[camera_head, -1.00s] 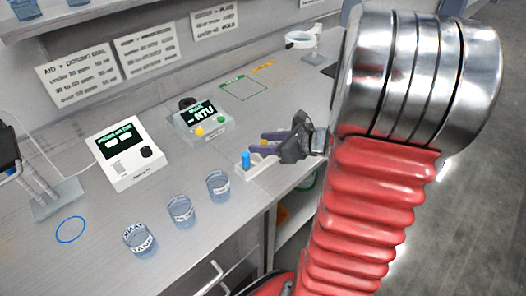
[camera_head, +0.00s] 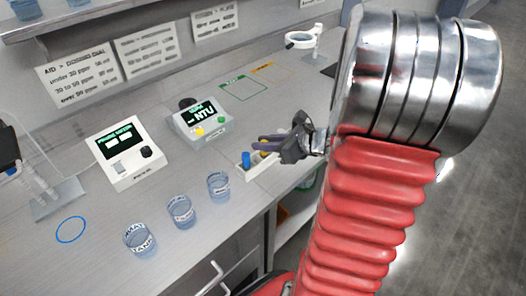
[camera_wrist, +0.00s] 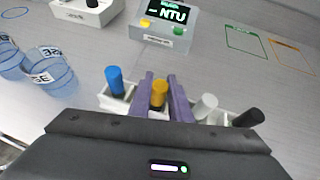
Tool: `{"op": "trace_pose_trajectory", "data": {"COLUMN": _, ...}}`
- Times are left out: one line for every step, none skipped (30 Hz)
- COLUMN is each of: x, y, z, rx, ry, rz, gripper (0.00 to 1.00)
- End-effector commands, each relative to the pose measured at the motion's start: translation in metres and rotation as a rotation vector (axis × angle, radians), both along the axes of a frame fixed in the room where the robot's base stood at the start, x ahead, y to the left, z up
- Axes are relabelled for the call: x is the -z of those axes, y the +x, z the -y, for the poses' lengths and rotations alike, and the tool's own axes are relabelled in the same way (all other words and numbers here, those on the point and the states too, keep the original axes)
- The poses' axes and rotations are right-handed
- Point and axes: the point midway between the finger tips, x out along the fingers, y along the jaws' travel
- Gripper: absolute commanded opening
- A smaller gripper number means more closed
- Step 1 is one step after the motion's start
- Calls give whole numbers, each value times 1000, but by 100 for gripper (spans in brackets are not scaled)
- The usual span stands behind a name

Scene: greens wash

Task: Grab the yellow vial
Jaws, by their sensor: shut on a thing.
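The yellow vial (camera_wrist: 159,94) stands in a white rack (camera_wrist: 118,104) between the two purple fingers of my gripper (camera_wrist: 161,78). The fingers are shut on its upper part, one on each side. A blue vial (camera_wrist: 115,79) is to its left in the same rack. A white-capped vial (camera_wrist: 206,105) and a black-capped vial (camera_wrist: 248,117) are to its right. In the head view, my gripper (camera_head: 259,142) is at the rack, near the bench's front edge. The lower part of the yellow vial is hidden in the rack.
A meter with an NTU display (camera_head: 199,120) stands behind the rack, and a white photometer (camera_head: 126,152) is farther left. Several glass beakers (camera_head: 181,211) stand along the front of the bench. Green and orange outlined areas on the bench are bare.

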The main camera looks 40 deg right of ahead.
Motion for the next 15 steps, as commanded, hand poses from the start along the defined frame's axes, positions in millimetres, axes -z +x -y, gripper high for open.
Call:
{"op": "trace_pose_trajectory", "data": {"x": 0, "y": 0, "z": 0, "rx": 0, "ry": 0, "rz": 0, "gripper": 0}}
{"op": "trace_pose_trajectory", "data": {"x": 0, "y": 0, "z": 0, "rx": 0, "ry": 0, "rz": 0, "gripper": 0}}
{"op": "trace_pose_trajectory", "data": {"x": 0, "y": 0, "z": 0, "rx": 0, "ry": 0, "rz": 0, "gripper": 0}}
{"op": "trace_pose_trajectory", "data": {"x": 0, "y": 0, "z": 0, "rx": 0, "ry": 0, "rz": 0, "gripper": 0}}
{"op": "trace_pose_trajectory", "data": {"x": 0, "y": 0, "z": 0, "rx": 0, "ry": 0, "rz": 0, "gripper": 0}}
{"op": "trace_pose_trajectory", "data": {"x": -1, "y": 0, "z": 0, "rx": 0, "ry": -1, "rz": 0, "gripper": 0}}
{"op": "trace_pose_trajectory", "data": {"x": -2, "y": 0, "z": 0, "rx": 0, "ry": -1, "rz": 0, "gripper": 0}}
{"op": "trace_pose_trajectory", "data": {"x": -3, "y": 0, "z": 0, "rx": 0, "ry": -1, "rz": 0, "gripper": 0}}
{"op": "trace_pose_trajectory", "data": {"x": -4, "y": 0, "z": 0, "rx": 0, "ry": -1, "rz": 1, "gripper": 0}}
{"op": "trace_pose_trajectory", "data": {"x": -6, "y": 0, "z": 0, "rx": 0, "ry": -1, "rz": 1, "gripper": 0}}
{"op": "trace_pose_trajectory", "data": {"x": -8, "y": 0, "z": 0, "rx": 0, "ry": -1, "rz": 1, "gripper": 0}}
{"op": "trace_pose_trajectory", "data": {"x": -12, "y": 0, "z": 0, "rx": 1, "ry": -2, "rz": 3, "gripper": 0}}
{"op": "trace_pose_trajectory", "data": {"x": -15, "y": 0, "z": 0, "rx": 0, "ry": -3, "rz": 3, "gripper": 0}}
{"op": "trace_pose_trajectory", "data": {"x": -18, "y": 0, "z": 0, "rx": 0, "ry": -3, "rz": 2, "gripper": 0}}
{"op": "trace_pose_trajectory", "data": {"x": -23, "y": 0, "z": 0, "rx": 0, "ry": -4, "rz": 2, "gripper": 0}}
